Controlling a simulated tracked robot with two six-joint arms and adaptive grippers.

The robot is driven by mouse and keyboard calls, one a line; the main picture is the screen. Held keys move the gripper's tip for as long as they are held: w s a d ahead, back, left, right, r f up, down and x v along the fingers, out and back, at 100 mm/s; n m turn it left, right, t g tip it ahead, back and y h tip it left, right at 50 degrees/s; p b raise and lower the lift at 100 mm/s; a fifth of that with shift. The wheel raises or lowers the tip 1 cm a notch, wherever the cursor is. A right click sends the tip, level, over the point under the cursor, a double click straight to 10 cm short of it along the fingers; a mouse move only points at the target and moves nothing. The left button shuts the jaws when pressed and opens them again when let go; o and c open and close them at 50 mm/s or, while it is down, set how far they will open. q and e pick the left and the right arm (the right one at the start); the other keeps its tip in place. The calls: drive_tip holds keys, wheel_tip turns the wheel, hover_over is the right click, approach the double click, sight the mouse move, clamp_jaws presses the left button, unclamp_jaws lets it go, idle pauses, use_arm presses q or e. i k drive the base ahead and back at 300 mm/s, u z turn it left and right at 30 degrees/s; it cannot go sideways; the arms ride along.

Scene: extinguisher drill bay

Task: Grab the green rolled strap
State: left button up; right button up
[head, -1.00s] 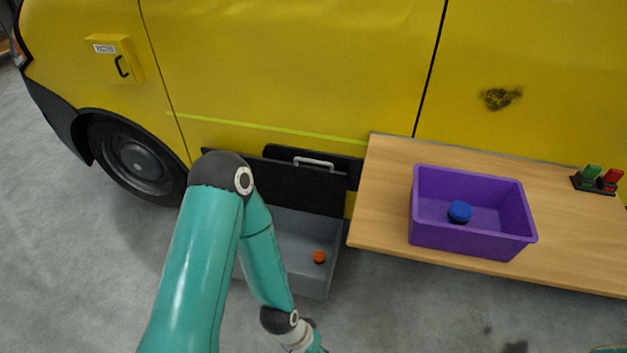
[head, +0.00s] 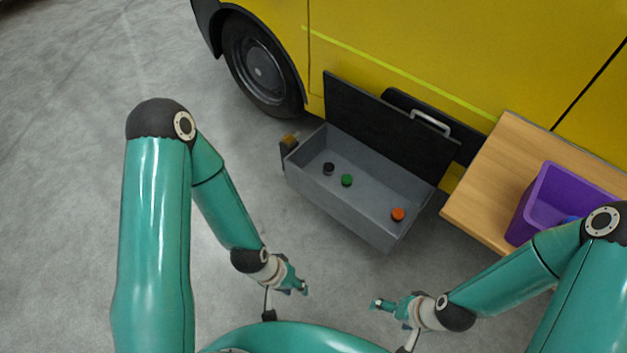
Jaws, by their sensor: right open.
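The green rolled strap (head: 347,180) lies on the floor of an open grey drawer (head: 376,230) below the yellow vehicle. A black roll (head: 328,168) lies close to its left and an orange roll (head: 397,214) lies further right in the same drawer. My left gripper (head: 302,288) is in front of the drawer, below the strap in the picture and apart from it; its jaws are too small to read. My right gripper (head: 376,304) is open, also in front of the drawer and clear of it. Neither gripper touches the strap.
A black panel (head: 370,130) stands upright behind the drawer. A wooden shelf (head: 482,190) with a purple bin (head: 545,195) is to the right; a blue roll (head: 571,219) shows in the bin. A wheel (head: 261,68) is at upper left. The grey floor at left is clear.

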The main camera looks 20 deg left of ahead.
sight(346, 182)
drive_tip(key=u, duration=0.45)
drive_tip(key=i, duration=1.4)
drive_tip(key=u, duration=0.7)
drive_tip(key=k, duration=0.75)
drive_tip(key=u, duration=0.15)
drive_tip(key=i, duration=0.8)
